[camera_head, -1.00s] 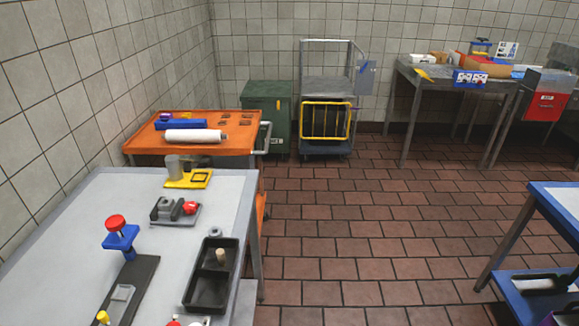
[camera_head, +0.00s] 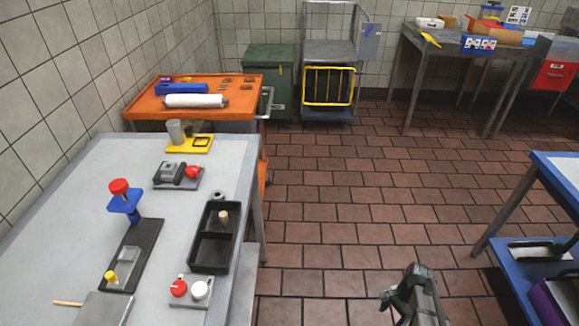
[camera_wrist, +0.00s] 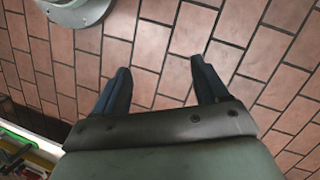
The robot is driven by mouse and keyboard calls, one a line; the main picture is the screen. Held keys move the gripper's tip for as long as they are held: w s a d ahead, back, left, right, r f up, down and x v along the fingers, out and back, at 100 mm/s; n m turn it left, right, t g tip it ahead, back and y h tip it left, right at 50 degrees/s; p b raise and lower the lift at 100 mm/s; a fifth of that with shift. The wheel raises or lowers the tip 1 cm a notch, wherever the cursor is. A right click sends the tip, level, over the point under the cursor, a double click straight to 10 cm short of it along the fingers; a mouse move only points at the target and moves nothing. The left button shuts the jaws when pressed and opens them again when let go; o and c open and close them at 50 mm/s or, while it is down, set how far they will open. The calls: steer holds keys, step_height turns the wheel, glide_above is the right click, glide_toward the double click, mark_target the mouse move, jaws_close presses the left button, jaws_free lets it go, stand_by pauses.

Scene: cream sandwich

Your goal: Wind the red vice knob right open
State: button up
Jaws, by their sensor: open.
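A small grey vice (camera_head: 172,173) sits on a dark plate near the far part of the left grey table. Its red knob (camera_head: 193,172) is on the vice's right side, and nothing touches it. How far the jaws stand apart is too small to tell. My gripper (camera_head: 408,293) is low, right of centre, over the tiled floor and well away from the vice. In the wrist view my gripper (camera_wrist: 160,68) has its two dark fingers apart, with only floor tiles between them. The vice is not in the wrist view.
The grey table (camera_head: 75,215) also bears a red-topped blue press (camera_head: 124,199), a black divided tray (camera_head: 211,252), a yellow stand (camera_head: 190,147) and a plate with red and white knobs (camera_head: 190,290). An orange cart (camera_head: 238,92) stands behind. A blue table (camera_head: 560,170) is at right.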

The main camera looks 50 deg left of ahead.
steer(key=w+a+r+m, duration=0.1)
steer(key=a+r, duration=0.3)
steer(key=a, duration=0.3)
steer(key=w+a+r, duration=0.1)
steer(key=a+r, duration=0.3)
steer(key=a, duration=0.3)
steer(key=w+a+r+m, duration=0.1)
steer(key=w+a+r, duration=0.1)
steer(key=a+r, duration=0.35)
steer(key=s+a+r+t+y, duration=0.1)
steer(key=s+a+r, duration=0.1)
steer(key=a+r, duration=0.5)
steer(key=s+a+r+y, duration=0.1)
steer(key=s+a+r, duration=0.15)
steer(key=a, duration=0.85)
steer(key=m+y, duration=0.1)
steer(key=m, duration=0.2)
glide_toward(192, 169)
steer(key=x, duration=0.8)
steer(key=shift+a+f, duration=0.1)
steer(key=shift+f, duration=0.1)
steer(key=shift+c, duration=0.3)
